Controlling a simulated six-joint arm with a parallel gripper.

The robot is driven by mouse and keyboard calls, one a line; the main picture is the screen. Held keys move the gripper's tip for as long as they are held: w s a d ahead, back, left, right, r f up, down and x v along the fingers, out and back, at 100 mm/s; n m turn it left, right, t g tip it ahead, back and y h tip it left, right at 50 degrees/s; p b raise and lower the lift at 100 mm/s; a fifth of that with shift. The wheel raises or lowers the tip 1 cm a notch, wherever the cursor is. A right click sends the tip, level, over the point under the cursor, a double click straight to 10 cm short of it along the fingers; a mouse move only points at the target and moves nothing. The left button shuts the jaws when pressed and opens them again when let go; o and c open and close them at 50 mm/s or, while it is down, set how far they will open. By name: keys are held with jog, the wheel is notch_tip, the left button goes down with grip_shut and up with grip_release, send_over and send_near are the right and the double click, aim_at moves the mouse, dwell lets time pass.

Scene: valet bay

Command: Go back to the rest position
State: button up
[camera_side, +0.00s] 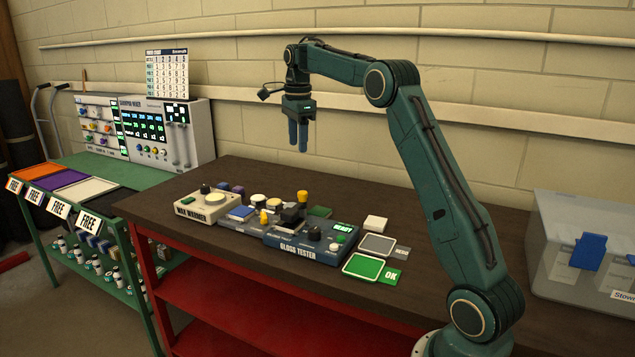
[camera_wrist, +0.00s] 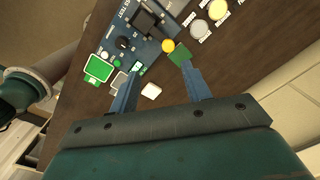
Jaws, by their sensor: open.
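My gripper (camera_side: 298,135) hangs from the arm above the back part of the dark table (camera_side: 240,177), pointing down. Its two blue fingers are apart with nothing between them. In the wrist view the gripper (camera_wrist: 160,88) also shows empty, with the table devices below it. The blue gloss tester (camera_side: 300,250) stands on the table below, in front of the gripper. The cream wax warmer (camera_side: 208,205) stands to its left.
A white block (camera_side: 376,223), a grey pad (camera_side: 377,244) and a green OK pad (camera_side: 370,267) lie right of the tester. A clear bin (camera_side: 585,250) stands at the far right. A green cart (camera_side: 130,181) with a mixer console (camera_side: 150,125) stands left. Air around the gripper is clear.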

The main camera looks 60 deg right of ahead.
jog(key=s+a+r+n+t, duration=0.1)
jog(key=s+a+r+n, duration=0.2)
jog(key=s+a+n, duration=0.45)
jog(key=s+a+r+n+t, duration=0.1)
jog(key=s+a+r+n, duration=0.3)
jog(key=a, duration=0.7)
jog(key=s+a+f+n+t, duration=0.1)
jog(key=s+a+f+n, duration=0.4)
jog(key=s+n, duration=0.2)
jog(key=s+a+f+n+t, duration=0.2)
jog(key=s+a+f+n, duration=0.2)
jog(key=s+n, duration=0.3)
jog(key=s+f, duration=0.1)
jog(key=s, duration=0.3)
jog(key=shift+a+f, duration=0.25)
jog(key=shift+a, duration=0.1)
jog(key=shift+o, duration=0.3)
